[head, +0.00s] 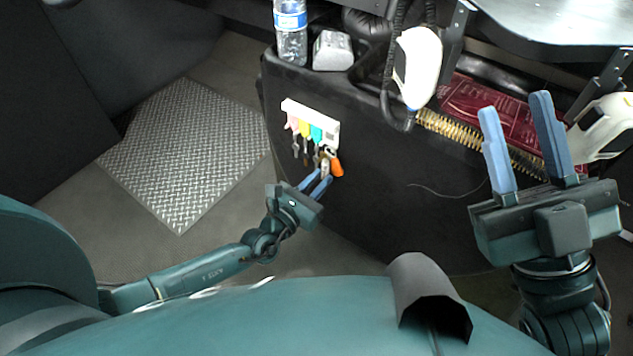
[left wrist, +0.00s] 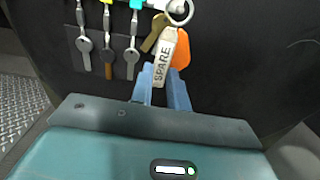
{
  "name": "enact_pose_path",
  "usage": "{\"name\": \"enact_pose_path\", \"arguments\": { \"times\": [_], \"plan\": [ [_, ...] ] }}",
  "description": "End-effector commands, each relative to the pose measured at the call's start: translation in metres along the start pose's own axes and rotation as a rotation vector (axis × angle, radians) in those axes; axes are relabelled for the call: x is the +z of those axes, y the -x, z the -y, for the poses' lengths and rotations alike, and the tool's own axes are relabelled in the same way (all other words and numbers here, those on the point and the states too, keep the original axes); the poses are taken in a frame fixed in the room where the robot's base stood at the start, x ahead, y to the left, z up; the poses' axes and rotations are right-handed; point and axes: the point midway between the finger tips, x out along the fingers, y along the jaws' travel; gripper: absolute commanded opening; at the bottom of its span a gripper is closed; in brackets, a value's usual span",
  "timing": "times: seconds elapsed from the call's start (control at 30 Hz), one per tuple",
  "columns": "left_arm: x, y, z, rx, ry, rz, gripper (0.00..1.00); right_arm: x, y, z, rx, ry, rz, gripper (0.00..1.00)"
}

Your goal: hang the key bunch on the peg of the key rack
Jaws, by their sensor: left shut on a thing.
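The white key rack (head: 311,123) is fixed to the side of the black console. Several keys with coloured heads hang from it, and some show in the left wrist view as silver and brown keys (left wrist: 108,55). The key bunch has a ring (left wrist: 180,10), a brass key, an orange tag (left wrist: 181,50) and a pale tag marked SPARE (left wrist: 165,58). My left gripper (head: 318,180) is shut on the key bunch, at the SPARE tag, close below the rack's right end. I cannot tell whether the ring is around a peg. My right gripper (head: 518,132) is open and empty, at the right.
A water bottle (head: 290,35) and a grey box (head: 332,51) stand on the console above the rack. A white handset (head: 417,66) with a cord, a dark red spiral-bound book (head: 495,112) and a white-and-black device (head: 604,126) are to the right.

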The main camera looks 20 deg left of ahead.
Motion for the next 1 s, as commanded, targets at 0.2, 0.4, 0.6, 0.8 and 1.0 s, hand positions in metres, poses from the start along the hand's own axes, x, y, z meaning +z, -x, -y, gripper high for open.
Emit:
{"name": "enact_pose_path", "arguments": {
  "times": [0.2,0.4,0.6,0.8,1.0],
  "plan": [
    [0.000,0.000,0.000,0.000,0.000,0.001,0.00,-0.001,-0.001,-0.001,0.000,0.003,-0.006,0.31],
    [0.000,-0.002,0.000,0.000,0.000,0.001,0.00,-0.001,-0.002,-0.001,0.000,0.004,-0.007,0.31],
    [0.000,-0.008,0.000,0.000,0.000,0.001,0.00,-0.001,-0.001,-0.001,0.000,0.004,-0.006,0.31],
    [0.000,-0.010,0.000,0.000,-0.001,0.000,0.00,-0.001,-0.001,-0.001,0.000,0.004,-0.005,0.31],
    [0.000,-0.010,0.000,0.000,0.000,0.000,0.00,0.000,0.000,0.000,0.000,0.001,0.000,0.31]
  ]
}}
